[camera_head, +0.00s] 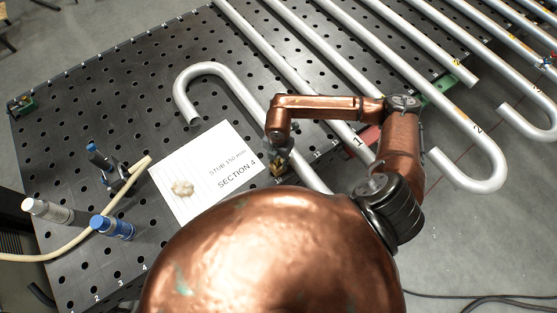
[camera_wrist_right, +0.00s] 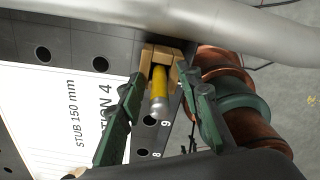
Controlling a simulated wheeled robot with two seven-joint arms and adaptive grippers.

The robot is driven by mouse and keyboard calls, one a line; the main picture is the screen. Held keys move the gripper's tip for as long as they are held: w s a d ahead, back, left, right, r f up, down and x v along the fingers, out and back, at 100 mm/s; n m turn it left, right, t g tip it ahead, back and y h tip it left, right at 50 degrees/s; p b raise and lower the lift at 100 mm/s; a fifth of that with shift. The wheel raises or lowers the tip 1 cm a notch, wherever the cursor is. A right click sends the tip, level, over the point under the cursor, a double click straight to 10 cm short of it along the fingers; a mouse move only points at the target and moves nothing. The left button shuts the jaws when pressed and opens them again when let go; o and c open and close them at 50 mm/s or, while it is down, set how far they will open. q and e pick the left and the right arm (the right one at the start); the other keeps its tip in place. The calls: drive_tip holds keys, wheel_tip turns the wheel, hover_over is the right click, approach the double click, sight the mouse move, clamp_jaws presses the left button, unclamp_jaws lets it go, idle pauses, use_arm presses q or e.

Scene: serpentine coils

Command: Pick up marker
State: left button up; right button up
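A yellow cylinder with a silvery end, which looks like the marker (camera_wrist_right: 159,92), shows in the right wrist view. Its far end sits in a tan block (camera_wrist_right: 163,56). My right gripper (camera_wrist_right: 163,95) has its green fingers spread, one on each side of the cylinder, with gaps between. In the head view my right gripper (camera_head: 279,166) is small and dark, pointing down at the right edge of the white paper sheet (camera_head: 222,195). The marker is not clear there. My left gripper is not in view.
The black perforated table (camera_head: 75,140) carries long silver tubes (camera_head: 265,52) with bent ends. A hooked tube (camera_head: 207,70) lies close to my right gripper. Blue-capped (camera_head: 112,228) and white (camera_head: 48,211) cylinders stand at the left by a beige hose (camera_head: 75,244).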

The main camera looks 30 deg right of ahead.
drive_tip(key=shift+f, duration=0.15)
clamp_jaws()
idle(0.5)
